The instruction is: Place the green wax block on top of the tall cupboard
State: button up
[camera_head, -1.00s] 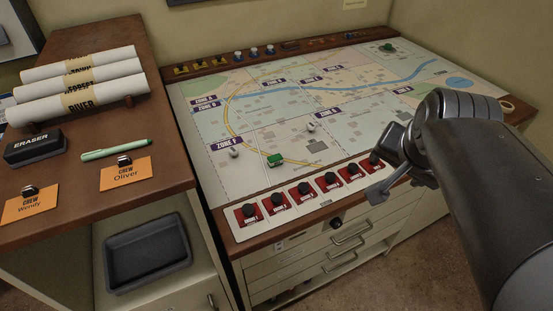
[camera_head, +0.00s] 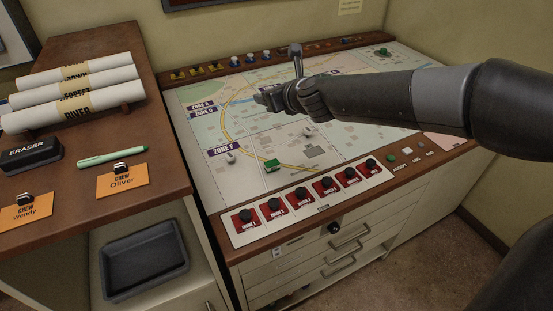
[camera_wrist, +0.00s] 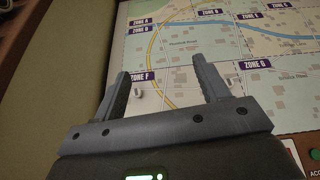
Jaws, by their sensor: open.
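A small green block (camera_head: 271,165) lies on the console map below the Zone F label; I take it for the green wax block. My gripper (camera_head: 262,98) is above the left part of the map, behind and above that block and apart from it. In the wrist view my gripper (camera_wrist: 166,84) is open, with nothing between its two fingers. The green block does not show there. A wood-topped cabinet (camera_head: 60,175) stands at the left, higher than the console; I cannot tell if it is the tall cupboard.
Rolled maps (camera_head: 80,93), a black eraser (camera_head: 31,154), a green marker (camera_head: 112,157) and orange crew cards (camera_head: 123,181) occupy the cabinet top. A dark tray (camera_head: 144,260) sits lower down. Red switches (camera_head: 299,200) line the console front. Another green piece (camera_head: 383,51) is at its back right.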

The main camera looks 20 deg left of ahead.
aim_at(273, 163)
jog(key=shift+m, duration=0.7)
jog(key=f, duration=2.3)
jog(key=shift+w+a+f, duration=0.1)
jog(key=shift+w+f, duration=0.15)
jog(key=shift+f, duration=0.1)
notch_tip(273, 163, down, 3)
jog(key=shift+r, duration=0.2)
jog(key=shift+x, duration=1.5)
jog(key=shift+r, duration=0.1)
jog(key=shift+c, duration=0.6)
jog(key=c, duration=1)
jog(key=shift+r, duration=0.1)
